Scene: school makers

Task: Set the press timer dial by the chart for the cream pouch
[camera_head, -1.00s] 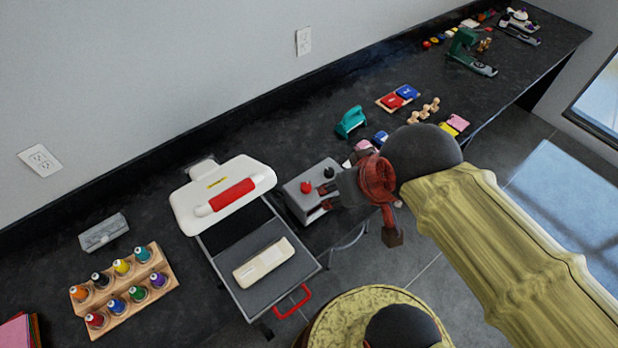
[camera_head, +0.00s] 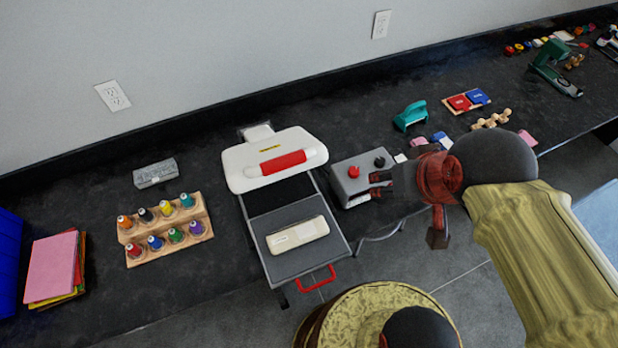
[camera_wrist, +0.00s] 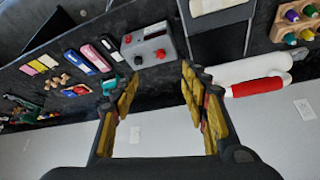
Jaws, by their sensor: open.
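The grey timer box (camera_head: 350,188) stands right of the heat press, with a red knob (camera_head: 353,171) and a black knob (camera_head: 379,162) on top. In the wrist view the box (camera_wrist: 150,46) lies beyond my fingertips, and its knobs show. The heat press (camera_head: 240,178) has a white lid with a red handle, raised behind its grey pulled-out tray (camera_head: 325,256). A cream pouch (camera_head: 298,235) lies on that tray. My gripper (camera_head: 378,184) is at the box's right front side; it is open and empty in the wrist view (camera_wrist: 158,92). I cannot make out chart or dial markings.
A wooden rack (camera_head: 140,258) of colored bottles, a grey block (camera_head: 155,173), folders (camera_head: 52,265) and a blue bin (camera_head: 8,260) are to the left. A teal tool (camera_head: 410,116) and small items stand right of the box. Dark countertop lies bare between rack and press.

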